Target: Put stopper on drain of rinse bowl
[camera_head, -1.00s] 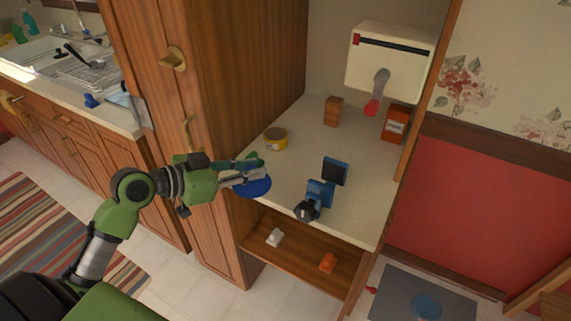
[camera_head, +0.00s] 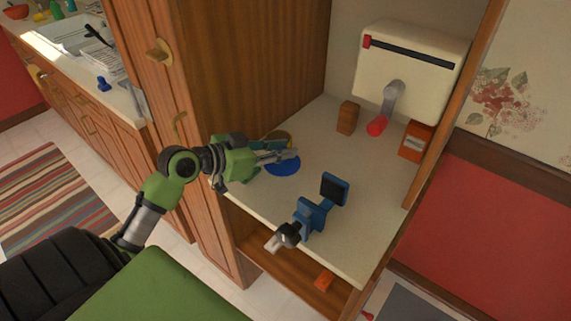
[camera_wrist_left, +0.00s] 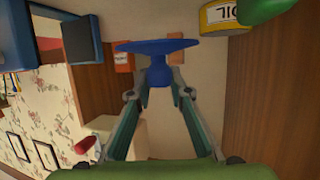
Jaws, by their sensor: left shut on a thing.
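A blue stopper (camera_head: 283,167) with a round flat disc is over the cabinet's pale countertop; I cannot tell whether it touches it. My left gripper (camera_head: 288,156) comes in from the left and is shut on the stopper. In the left wrist view the stopper's disc (camera_wrist_left: 150,46) lies beyond the fingertips, and its knob is between the fingers of the left gripper (camera_wrist_left: 159,85). The sink (camera_head: 65,38) is at the upper left, far from the gripper, with a dish rack and a dark-handled item in it. Its drain does not show. My right gripper is not in view.
A blue tool (camera_head: 312,212) stands at the counter's front edge. A wooden block (camera_head: 347,117), an orange box (camera_head: 416,142) and a wall-mounted cream box (camera_head: 412,70) are farther back. A tall cabinet panel separates this counter from the sink.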

